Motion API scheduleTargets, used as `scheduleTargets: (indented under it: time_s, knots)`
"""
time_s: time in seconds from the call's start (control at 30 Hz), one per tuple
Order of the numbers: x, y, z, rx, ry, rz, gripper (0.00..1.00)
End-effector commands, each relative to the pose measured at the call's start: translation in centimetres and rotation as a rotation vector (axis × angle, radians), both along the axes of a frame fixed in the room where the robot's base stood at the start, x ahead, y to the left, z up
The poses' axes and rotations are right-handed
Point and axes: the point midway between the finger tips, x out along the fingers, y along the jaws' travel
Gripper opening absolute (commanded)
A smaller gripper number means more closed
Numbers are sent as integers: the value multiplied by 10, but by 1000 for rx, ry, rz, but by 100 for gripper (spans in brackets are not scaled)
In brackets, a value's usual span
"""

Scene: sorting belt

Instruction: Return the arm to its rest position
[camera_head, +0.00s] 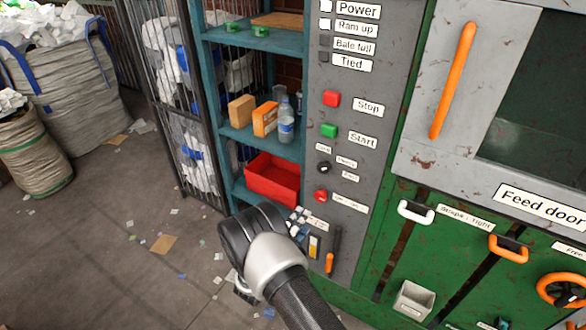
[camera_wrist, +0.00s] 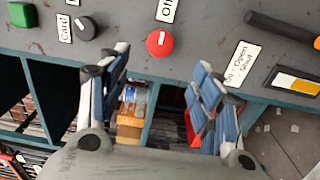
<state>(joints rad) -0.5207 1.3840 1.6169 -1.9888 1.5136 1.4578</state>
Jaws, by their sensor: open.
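My arm reaches in from the bottom of the head view, and my gripper (camera_head: 297,222) is in front of the lower part of the grey control panel (camera_head: 362,90). In the wrist view my gripper (camera_wrist: 160,85) has its two blue-padded fingers wide apart with nothing between them. Beyond the fingers lies the panel face with a red knob (camera_wrist: 159,43). The wrist hides part of the fingers in the head view. I cannot tell whether a fingertip touches the panel.
A teal shelf (camera_head: 255,40) left of the panel holds boxes, a bottle (camera_head: 286,122) and a red bin (camera_head: 272,182). The green machine with its orange-handled feed door (camera_head: 450,90) stands right. Full sacks (camera_head: 70,85) stand far left. The littered floor (camera_head: 110,240) at left is mostly open.

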Motion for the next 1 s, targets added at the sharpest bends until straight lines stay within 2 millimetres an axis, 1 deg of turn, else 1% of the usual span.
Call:
scheduleTargets:
  time_s: [0.07, 0.13, 0.17, 0.2, 0.27, 0.37, 0.4, 0.47, 0.5, 0.57, 0.6, 0.67, 0.7, 0.77, 0.8, 0.87, 0.9, 0.97, 1.0]
  knots:
    - [0, 0, 0, 0, 0, -1, 59]
    - [1, -3, 6, 2, 0, -13, 59]
    - [2, -6, 11, 3, 1, -27, 59]
    - [2, -12, 20, 4, 4, -53, 59]
    - [2, -25, 41, 10, 12, -112, 59]
    - [-7, -57, 87, 36, 44, -252, 59]
    - [-14, -71, 106, 53, 64, -315, 59]
    - [-27, -92, 133, 85, 99, -406, 59]
    - [-38, -105, 149, 112, 123, -462, 59]
    - [-57, -122, 172, 158, 161, -540, 59]
    - [-71, -132, 186, 193, 187, -589, 59]
    - [-93, -146, 204, 252, 226, -654, 59]
    - [-108, -153, 215, 297, 252, -692, 59]
    - [-132, -162, 230, 368, 290, -741, 59]
    - [-148, -166, 239, 418, 315, -768, 59]
    - [-173, -171, 250, 500, 351, -801, 59]
    - [-189, -172, 256, 555, 375, -817, 59]
    - [-213, -172, 265, 643, 405, -833, 59]
    - [-228, -170, 269, 704, 424, -837, 59]
